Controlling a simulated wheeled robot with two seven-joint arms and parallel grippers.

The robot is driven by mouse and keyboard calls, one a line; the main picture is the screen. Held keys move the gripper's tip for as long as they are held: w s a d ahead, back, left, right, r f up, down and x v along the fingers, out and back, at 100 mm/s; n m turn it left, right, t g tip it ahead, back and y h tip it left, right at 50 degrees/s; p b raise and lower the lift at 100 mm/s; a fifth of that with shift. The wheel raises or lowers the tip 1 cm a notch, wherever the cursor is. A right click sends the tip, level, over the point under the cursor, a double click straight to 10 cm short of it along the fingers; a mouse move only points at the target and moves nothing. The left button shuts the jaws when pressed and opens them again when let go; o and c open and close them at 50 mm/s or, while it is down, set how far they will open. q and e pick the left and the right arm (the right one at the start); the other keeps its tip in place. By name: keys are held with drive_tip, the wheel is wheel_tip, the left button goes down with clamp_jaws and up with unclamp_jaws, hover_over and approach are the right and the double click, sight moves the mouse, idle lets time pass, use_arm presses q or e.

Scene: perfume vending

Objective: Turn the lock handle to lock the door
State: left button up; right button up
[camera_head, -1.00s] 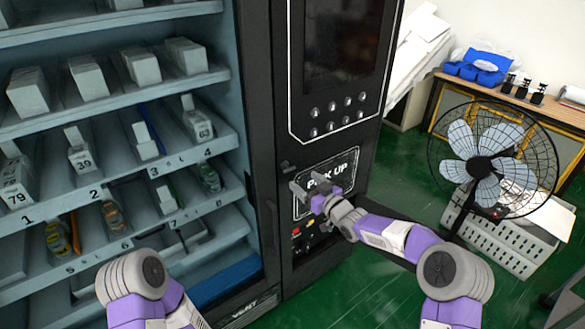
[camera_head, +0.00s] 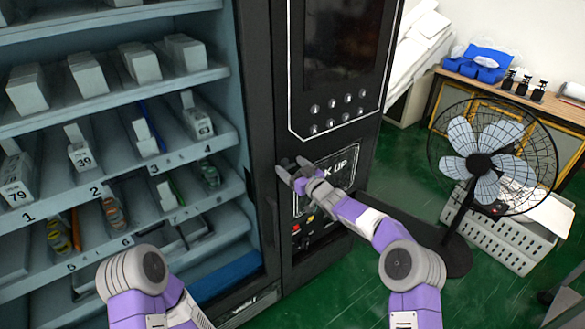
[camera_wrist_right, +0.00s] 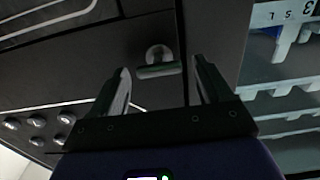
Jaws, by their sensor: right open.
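The lock handle (camera_wrist_right: 158,70) is a small bar on a round silver base on the black vending machine front, in the right wrist view. It lies ahead of and between my right gripper's (camera_wrist_right: 163,80) two fingers, which are open; I cannot tell whether they touch it. In the head view my right gripper (camera_head: 293,168) is at the panel left of the PICK UP flap (camera_head: 338,168) and hides the handle. The machine door (camera_head: 262,120) has a black frame and looks closed. Only part of my left arm shows at the lower left; its gripper is out of view.
Shelves (camera_head: 115,80) with several white boxes and bottles fill the machine at left. Buttons (camera_head: 340,110) sit above the flap. A standing fan (camera_head: 480,160) and a white crate (camera_head: 515,240) stand at right.

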drive_tip(key=c, duration=1)
drive_tip(key=shift+c, duration=0.2)
